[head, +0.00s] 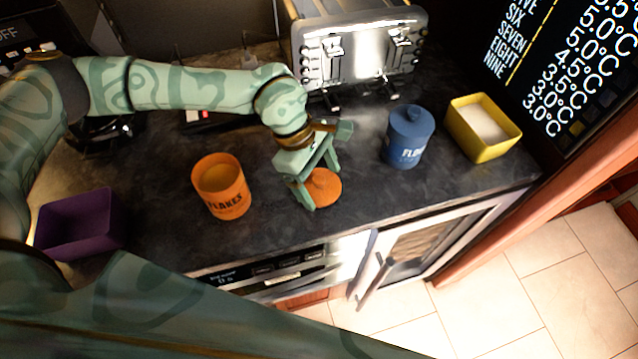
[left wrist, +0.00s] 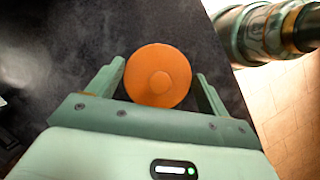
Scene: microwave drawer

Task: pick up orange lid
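The orange lid (head: 326,187) lies on the dark counter (head: 270,215), right of an open orange canister marked FLAKES (head: 221,187). My left gripper (head: 322,186) is over the lid, pointing down. In the left wrist view its two fingers (left wrist: 158,80) stand apart on either side of the lid, with small gaps showing, so it is open. My right gripper does not show in the head view.
A blue canister with its lid on (head: 406,138) and a yellow bin (head: 483,127) stand to the right. A purple bin (head: 80,223) is at the left. A toaster (head: 358,52) stands at the back. The counter's front edge is close to the lid.

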